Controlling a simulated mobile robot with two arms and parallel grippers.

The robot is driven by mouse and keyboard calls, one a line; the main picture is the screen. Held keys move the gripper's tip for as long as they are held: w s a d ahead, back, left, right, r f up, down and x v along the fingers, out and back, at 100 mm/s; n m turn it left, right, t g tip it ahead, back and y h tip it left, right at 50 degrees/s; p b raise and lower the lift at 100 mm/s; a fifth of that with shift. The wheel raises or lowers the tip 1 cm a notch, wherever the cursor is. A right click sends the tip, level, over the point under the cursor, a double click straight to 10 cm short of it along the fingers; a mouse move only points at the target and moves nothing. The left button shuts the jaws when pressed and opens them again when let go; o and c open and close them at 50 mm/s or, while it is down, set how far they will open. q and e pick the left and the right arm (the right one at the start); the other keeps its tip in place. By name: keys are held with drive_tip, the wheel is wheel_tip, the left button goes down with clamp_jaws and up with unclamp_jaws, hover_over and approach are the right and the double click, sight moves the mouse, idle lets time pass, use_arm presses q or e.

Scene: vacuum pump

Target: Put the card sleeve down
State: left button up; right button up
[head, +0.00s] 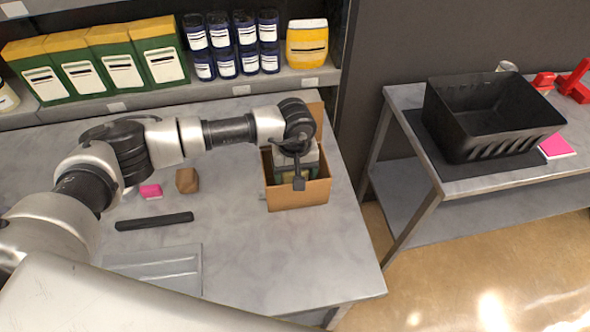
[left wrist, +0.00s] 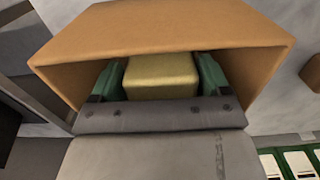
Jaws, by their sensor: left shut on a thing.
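My left gripper (left wrist: 160,88) reaches down into an open brown cardboard box (head: 300,197) on the grey table. In the left wrist view, its green-sided fingers are shut on a yellow, block-shaped piece, which I take to be the card sleeve (left wrist: 162,76). The box wall (left wrist: 165,35) stands around the fingers and the held piece. In the head view the gripper and the box walls hide most of the held piece, and I cannot tell whether it touches the box floor. My right gripper is not in view.
Left of the box lie a brown block (head: 187,180), a pink block (head: 150,191), a dark bar (head: 154,221) and a grey tray (head: 150,258). Shelves with green-yellow boxes (head: 118,72) and blue cans (head: 221,62) stand behind. A black crate (head: 497,140) is on the right table.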

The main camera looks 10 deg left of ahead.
use_arm(q)
drive_tip(key=o, duration=1.2)
drive_tip(key=shift+c, duration=0.2)
drive_tip(key=shift+r, duration=0.1)
wheel_tip(320, 180, up, 11)
drive_tip(key=b, duration=0.2)
drive_tip(key=shift+b, duration=0.35)
drive_tip(key=shift+r, duration=0.55)
drive_tip(key=shift+f, duration=0.1)
